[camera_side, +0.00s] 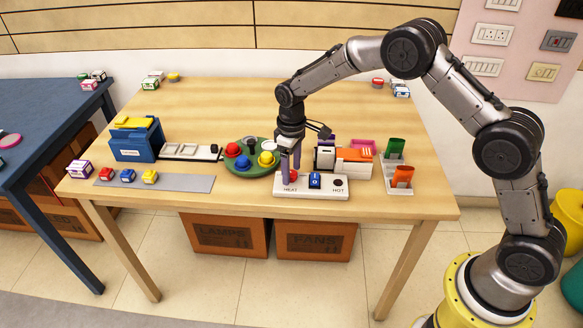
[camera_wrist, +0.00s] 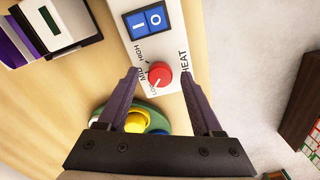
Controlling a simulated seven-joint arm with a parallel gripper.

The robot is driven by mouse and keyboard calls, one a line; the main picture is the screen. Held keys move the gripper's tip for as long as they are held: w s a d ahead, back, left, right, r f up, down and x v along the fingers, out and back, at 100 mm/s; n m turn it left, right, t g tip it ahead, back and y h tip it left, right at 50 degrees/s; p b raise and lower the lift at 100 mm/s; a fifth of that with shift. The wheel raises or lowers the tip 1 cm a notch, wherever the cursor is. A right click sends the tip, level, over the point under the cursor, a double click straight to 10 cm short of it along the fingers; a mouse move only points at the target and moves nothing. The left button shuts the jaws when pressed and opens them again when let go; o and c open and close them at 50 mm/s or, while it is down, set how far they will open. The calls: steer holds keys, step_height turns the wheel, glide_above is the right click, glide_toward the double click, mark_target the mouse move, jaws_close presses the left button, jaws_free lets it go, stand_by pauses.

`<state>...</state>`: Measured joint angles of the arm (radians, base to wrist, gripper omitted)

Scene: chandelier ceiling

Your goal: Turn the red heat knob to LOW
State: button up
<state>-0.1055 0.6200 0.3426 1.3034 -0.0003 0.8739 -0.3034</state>
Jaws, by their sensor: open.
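The red heat knob (camera_wrist: 161,77) sits on a white panel (camera_wrist: 178,40), with LOW, MID, HIGH and HEAT printed around it. A pale pointer mark on the knob is too small to read surely. My gripper (camera_wrist: 160,73) is open, with one purple finger on each side of the knob and a gap between each fingertip and the knob in the wrist view. In the side view my gripper (camera_side: 289,172) points down at the left end of the panel (camera_side: 325,188), and the knob (camera_side: 293,176) is partly hidden by a finger.
A blue rocker switch (camera_wrist: 148,20) is beside the knob on the panel. A green disc (camera_side: 236,160) with colored domes stands left of the gripper. A white-and-orange device (camera_side: 353,157) and a holder with green and orange pieces (camera_side: 397,172) are to the right. The table's back is mostly clear.

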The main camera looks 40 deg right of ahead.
steer(key=shift+r, duration=0.15)
step_height(320, 180, up, 14)
steer(key=shift+f, duration=0.2)
stand_by(0.4)
step_height(320, 180, up, 5)
steer(key=t, duration=0.1)
glide_above(292, 173)
steer(key=s+d+r+t, duration=0.1)
steer(key=s+d+r, duration=0.1)
steer(key=s+r, duration=0.3)
steer(key=s+d+r+m+t, duration=0.1)
steer(key=s+d+r+t, duration=0.1)
steer(key=s+r, duration=0.8)
steer(key=s+f+m, duration=0.1)
steer(key=s+f, duration=0.4)
steer(key=s, duration=0.5)
steer(key=s+d+f+m+t, duration=0.1)
steer(key=s+f+m, duration=0.1)
steer(key=s+f, duration=0.4)
steer(key=s, duration=0.4)
steer(key=shift+d+f+t, duration=0.2)
steer(key=shift+f+t, duration=0.1)
